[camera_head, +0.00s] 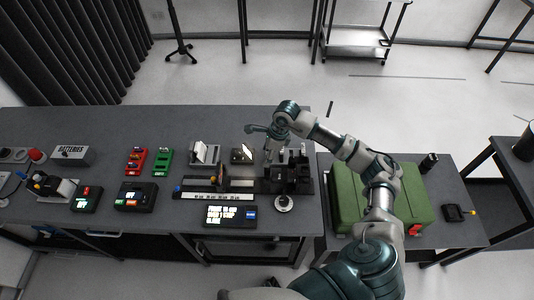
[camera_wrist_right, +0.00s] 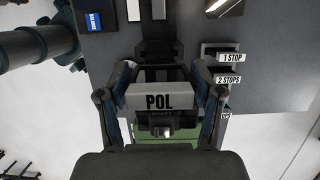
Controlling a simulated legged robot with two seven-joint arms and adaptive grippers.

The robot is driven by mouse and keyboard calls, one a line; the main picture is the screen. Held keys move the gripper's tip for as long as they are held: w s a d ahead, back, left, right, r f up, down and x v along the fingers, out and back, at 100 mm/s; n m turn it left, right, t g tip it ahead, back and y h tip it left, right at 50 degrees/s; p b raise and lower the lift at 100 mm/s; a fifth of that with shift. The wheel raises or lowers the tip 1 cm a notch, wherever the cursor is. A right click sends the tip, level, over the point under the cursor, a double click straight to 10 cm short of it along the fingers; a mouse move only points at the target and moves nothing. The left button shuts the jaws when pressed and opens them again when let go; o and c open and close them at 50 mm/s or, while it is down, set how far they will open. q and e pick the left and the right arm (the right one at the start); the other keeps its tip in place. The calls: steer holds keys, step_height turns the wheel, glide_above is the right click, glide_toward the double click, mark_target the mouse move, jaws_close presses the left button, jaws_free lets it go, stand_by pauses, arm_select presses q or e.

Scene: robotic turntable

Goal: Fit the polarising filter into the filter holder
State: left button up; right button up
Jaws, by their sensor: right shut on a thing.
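My right gripper (camera_wrist_right: 160,88) is shut on a pale grey block marked POL, the polarising filter (camera_wrist_right: 158,101), with one finger on each side of it. In the head view this gripper (camera_head: 273,152) is over the right part of a black rail-like device on the bench, and the filter cannot be made out there. A dark frame (camera_wrist_right: 160,52) lies just beyond the filter in the wrist view. It may be the filter holder; whether the filter touches it cannot be told. My left gripper is not in view.
Slots labelled 1 STOP (camera_wrist_right: 231,57) and 2 STOPS (camera_wrist_right: 228,79) stand right of the gripper in the wrist view. A green case (camera_head: 345,205) is right of the device. A display box (camera_head: 229,215) sits in front, with red (camera_head: 135,160) and green (camera_head: 162,161) trays to the left.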

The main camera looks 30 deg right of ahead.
step_height(320, 180, down, 6)
steer(key=b, duration=0.4)
steer(key=shift+r+b, duration=0.1)
steer(key=shift+b, duration=0.3)
steer(key=shift+a, duration=0.1)
steer(key=shift+a+r, duration=0.1)
steer(key=shift+a, duration=0.05)
steer(key=shift+b, duration=0.45)
stand_by(1.0)
steer(key=shift+f+b, duration=0.5)
steer(key=shift+f, duration=0.15)
